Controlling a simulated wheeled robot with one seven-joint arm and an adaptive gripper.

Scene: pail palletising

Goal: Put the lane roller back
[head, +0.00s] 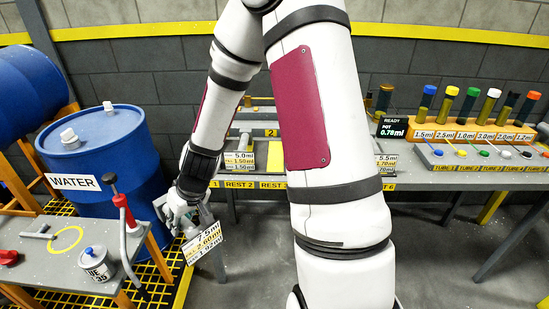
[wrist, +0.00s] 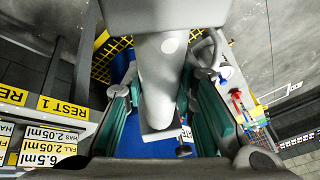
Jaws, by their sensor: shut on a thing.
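My gripper (head: 183,212) hangs in front of the bench's left end, to the right of the blue water drum. In the wrist view its teal pads (wrist: 160,118) stand on either side of a pale grey cylindrical piece (wrist: 158,85), which it is shut on; I take this to be the lane roller. In the head view the fingers mostly hide the piece. A white card (head: 204,243) reading 7.5ml shows at it. The bench's front edge carries yellow rest labels, with REST 2 (head: 239,185) in the head view and REST 1 (wrist: 63,109) in the wrist view.
A blue water drum (head: 102,150) stands on a yellow grating at left. Coloured-cap tubes stand in an orange rack (head: 455,130) at right. My arm hides the bench's middle.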

